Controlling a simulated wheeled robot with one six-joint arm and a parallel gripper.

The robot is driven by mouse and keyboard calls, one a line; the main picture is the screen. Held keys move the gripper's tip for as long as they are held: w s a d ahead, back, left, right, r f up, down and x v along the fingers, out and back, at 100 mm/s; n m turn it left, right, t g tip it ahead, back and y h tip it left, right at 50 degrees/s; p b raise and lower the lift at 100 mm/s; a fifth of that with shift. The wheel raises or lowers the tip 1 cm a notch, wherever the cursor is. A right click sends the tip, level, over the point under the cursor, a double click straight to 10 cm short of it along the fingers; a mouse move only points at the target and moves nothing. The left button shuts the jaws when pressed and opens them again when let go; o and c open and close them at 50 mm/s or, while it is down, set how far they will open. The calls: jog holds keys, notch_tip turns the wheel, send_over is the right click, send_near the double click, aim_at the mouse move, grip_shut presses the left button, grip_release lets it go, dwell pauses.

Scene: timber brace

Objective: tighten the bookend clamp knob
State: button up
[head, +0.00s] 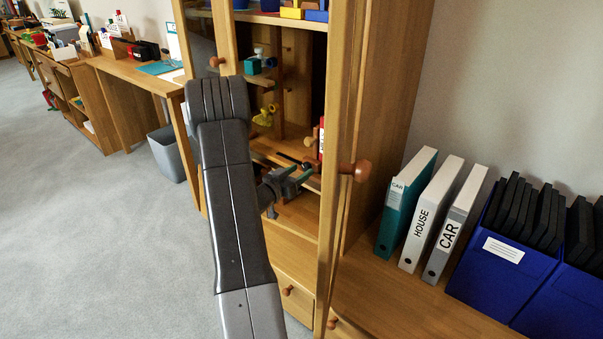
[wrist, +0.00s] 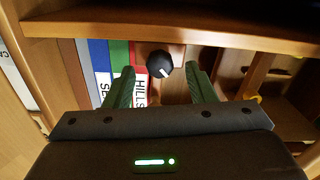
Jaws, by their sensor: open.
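The black clamp knob (wrist: 159,64) has a white pointer mark and sits in front of a brown wooden piece (wrist: 175,88), apparently the bookend. My gripper (wrist: 160,72) is open, with one green finger on each side of the knob in the wrist view. A gap shows between the knob and each finger; whether the fingertips reach its depth I cannot tell. Books stand to the left of the knob: blue, green, and a red and white one marked HILLS (wrist: 141,88). In the head view my gripper (head: 300,176) is inside the wooden cabinet; the knob cannot be made out there.
A shelf board (wrist: 200,30) runs across just beyond the knob. The cabinet's open door (head: 337,230), with a round wooden handle (head: 356,170), stands right of my arm. Binders (head: 428,215) and blue boxes (head: 505,265) stand on the right. Carpet (head: 110,230) at left is free.

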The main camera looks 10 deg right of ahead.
jog(key=shift+x, duration=0.8)
jog(key=c, duration=1)
jog(key=shift+o, duration=0.2)
jog(key=shift+m+b, duration=0.4)
jog(key=shift+b, duration=0.1)
jog(key=m+b, duration=0.2)
jog(key=shift+f+m, duration=0.15)
jog(key=shift+m, duration=0.15)
jog(key=shift+m+b, duration=1.85)
jog(key=shift+m, duration=0.45)
